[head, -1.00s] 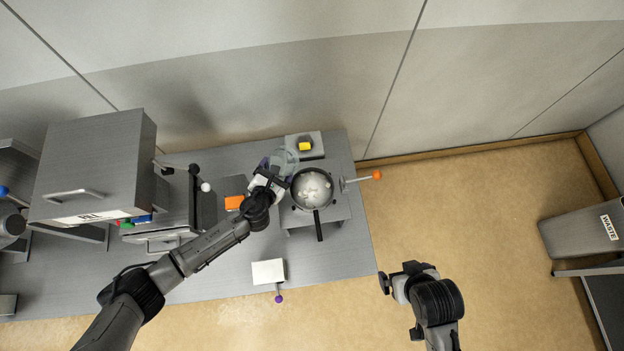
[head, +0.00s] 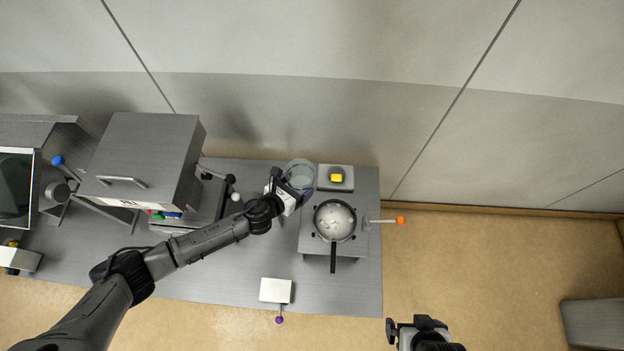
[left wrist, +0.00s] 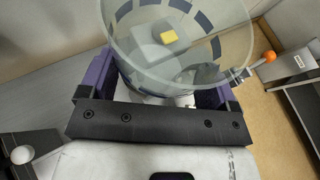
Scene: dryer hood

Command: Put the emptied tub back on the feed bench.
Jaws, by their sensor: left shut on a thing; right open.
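The tub is a clear, round vessel (head: 299,172) with a band of dark dashes, seen in the left wrist view (left wrist: 182,72). No contents show in it. My left gripper (head: 292,188) is shut on its side wall, with purple fingers either side in the left wrist view. The tub is over the back of the long grey bench (head: 225,275), left of a grey box with a yellow top. I cannot tell whether its base touches the bench. My right gripper (head: 405,328) is open and empty beyond the bench's right end, partly cut off by the frame.
A round pan of pale material (head: 334,221) sits on a grey stand, beside an orange-tipped lever (head: 400,220). The yellow-topped box (head: 336,177) is close right of the tub. A large grey hood (head: 145,160) stands left. A white plate (head: 275,290) is at the front edge.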

